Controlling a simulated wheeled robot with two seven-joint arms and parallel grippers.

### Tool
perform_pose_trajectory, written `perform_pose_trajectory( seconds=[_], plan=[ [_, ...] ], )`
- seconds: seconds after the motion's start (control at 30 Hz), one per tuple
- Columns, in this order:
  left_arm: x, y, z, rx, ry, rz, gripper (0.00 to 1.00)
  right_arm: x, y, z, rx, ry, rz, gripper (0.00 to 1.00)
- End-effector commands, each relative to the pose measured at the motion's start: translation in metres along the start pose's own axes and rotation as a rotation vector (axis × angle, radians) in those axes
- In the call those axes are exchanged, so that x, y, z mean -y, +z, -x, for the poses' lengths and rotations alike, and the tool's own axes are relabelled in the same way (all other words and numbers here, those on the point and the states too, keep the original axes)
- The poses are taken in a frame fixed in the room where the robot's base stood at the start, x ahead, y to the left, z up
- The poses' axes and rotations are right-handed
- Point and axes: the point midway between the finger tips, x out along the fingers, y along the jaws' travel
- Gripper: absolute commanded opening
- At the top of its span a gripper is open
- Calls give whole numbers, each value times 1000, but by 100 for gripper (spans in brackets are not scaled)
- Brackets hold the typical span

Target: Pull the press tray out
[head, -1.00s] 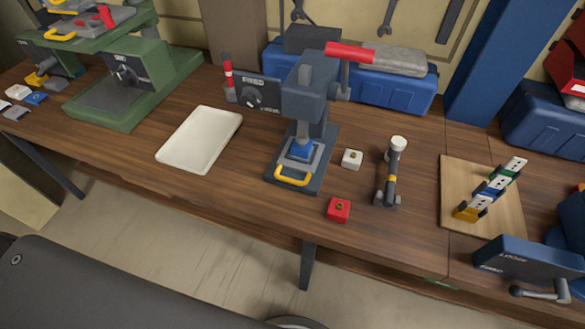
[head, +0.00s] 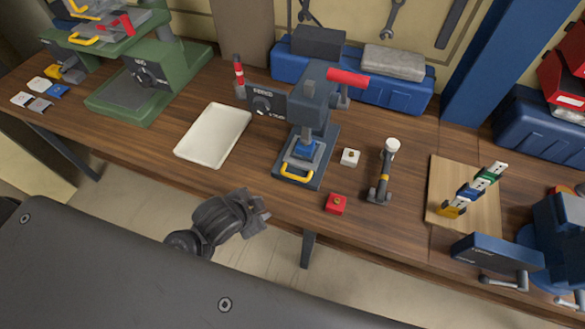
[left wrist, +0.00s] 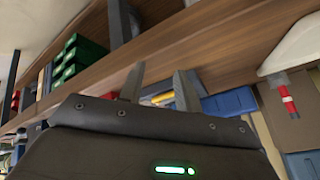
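The dark grey press (head: 309,100) with a red lever stands mid-table in the head view. Its grey tray (head: 317,157) sits in the base under the ram, with a yellow handle (head: 297,171) at the front and a blue piece (head: 305,146) on it. My left gripper (head: 264,203) is in front of the table edge, left of and nearer than the handle, touching nothing. In the left wrist view its two fingers (left wrist: 159,72) are apart and empty. The table edge lies beyond them, with a small yellow thing that I cannot identify between them. My right gripper is not in view.
A white tray (head: 213,135) lies left of the press. A red block (head: 335,204), a white block (head: 350,157) and an upright grey tool (head: 383,172) stand to its right. A green press (head: 150,85) is at the far left. The floor before the table is clear.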

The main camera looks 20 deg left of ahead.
Motion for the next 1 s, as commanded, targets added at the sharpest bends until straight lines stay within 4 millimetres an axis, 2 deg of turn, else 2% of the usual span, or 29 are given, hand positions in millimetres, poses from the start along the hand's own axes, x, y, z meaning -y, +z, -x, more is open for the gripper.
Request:
perform_pose_trajectory(
  seconds=[0.03, 0.17, 0.27, 0.37, 0.4, 0.47, 0.53, 0.63, 0.7, 0.73, 0.8, 0.9, 1.0],
  plan=[
    [7, -25, -1, -63, -21, -126, 33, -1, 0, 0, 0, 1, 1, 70],
    [14, -84, -1, -220, -78, -492, 33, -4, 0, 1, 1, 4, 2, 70],
    [14, -132, 2, -349, -144, -834, 33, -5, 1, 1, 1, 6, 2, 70],
    [8, -177, 10, -484, -237, -1268, 33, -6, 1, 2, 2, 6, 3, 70],
    [4, -192, 13, -537, -281, -1471, 33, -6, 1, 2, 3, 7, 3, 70],
    [-3, -207, 16, -610, -347, -1795, 33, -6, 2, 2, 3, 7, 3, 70],
    [-7, -212, 18, -676, -409, -2172, 33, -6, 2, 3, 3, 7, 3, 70],
    [0, -200, 15, -747, -449, -2662, 33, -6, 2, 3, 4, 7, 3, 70],
    [15, -184, 13, -786, -434, -2954, 33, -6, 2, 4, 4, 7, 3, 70],
    [22, -177, 12, 778, 405, 2961, 33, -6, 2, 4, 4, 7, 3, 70],
    [41, -160, 12, 713, 309, 2769, 33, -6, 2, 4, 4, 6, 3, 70],
    [67, -138, 16, 666, 200, 2571, 33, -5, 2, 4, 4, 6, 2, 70],
    [86, -124, 20, 646, 131, 2450, 33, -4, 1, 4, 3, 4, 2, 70]
  ],
)
